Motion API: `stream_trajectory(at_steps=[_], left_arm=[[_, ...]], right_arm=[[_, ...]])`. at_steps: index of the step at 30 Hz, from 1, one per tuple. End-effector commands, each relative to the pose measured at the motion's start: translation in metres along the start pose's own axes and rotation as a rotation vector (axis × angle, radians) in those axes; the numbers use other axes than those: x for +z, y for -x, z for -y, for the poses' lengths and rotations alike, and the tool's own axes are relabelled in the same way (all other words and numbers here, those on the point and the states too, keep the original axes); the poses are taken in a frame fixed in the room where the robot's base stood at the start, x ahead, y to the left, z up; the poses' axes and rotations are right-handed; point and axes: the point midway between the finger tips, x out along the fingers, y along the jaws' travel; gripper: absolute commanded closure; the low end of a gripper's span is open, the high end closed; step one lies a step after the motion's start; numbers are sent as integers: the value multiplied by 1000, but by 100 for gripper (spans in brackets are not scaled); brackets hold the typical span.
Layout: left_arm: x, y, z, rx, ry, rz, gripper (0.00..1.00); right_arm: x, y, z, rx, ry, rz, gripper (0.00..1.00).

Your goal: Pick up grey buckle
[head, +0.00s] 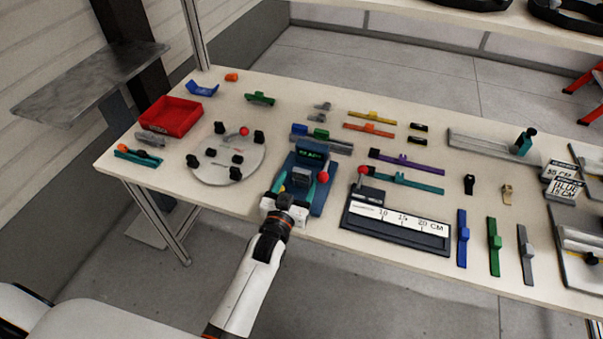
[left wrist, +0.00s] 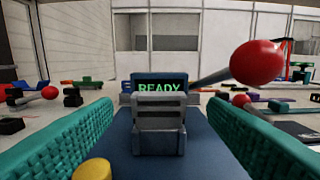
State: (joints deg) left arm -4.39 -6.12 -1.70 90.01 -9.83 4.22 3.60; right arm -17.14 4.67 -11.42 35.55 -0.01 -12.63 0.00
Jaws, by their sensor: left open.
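A grey ridged piece (left wrist: 158,124) that looks like the grey buckle stands upright on the blue station (head: 322,198), in front of its lit display reading READY (left wrist: 159,88). In the head view this grey piece (head: 301,176) shows just beyond my left gripper (head: 297,190). My left gripper, with teal ribbed pads, is open in the left wrist view (left wrist: 160,112). Its fingers lie to either side of the grey piece with gaps, and hold nothing. Small grey parts (head: 322,106) lie farther back on the table. My right gripper is out of view.
A lever with a red ball (left wrist: 257,63) rises at the station's right, near the right finger. A yellow knob (left wrist: 92,169) is low at left. A round grey plate (head: 226,163) lies left of the station; a dark ruler block (head: 396,226) is at right.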

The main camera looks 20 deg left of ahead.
Motion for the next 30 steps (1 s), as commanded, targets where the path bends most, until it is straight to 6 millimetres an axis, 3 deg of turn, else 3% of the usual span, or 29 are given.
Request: stream_trajectory(at_steps=[7,16,25,30], left_arm=[[1,-36,-1,0,0,1,33],[0,-41,-1,0,0,0,33],[0,-41,-1,0,0,0,80],[0,-41,-1,0,0,0,81]], right_arm=[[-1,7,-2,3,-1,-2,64],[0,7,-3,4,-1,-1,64],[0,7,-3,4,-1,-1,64],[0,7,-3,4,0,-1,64]])
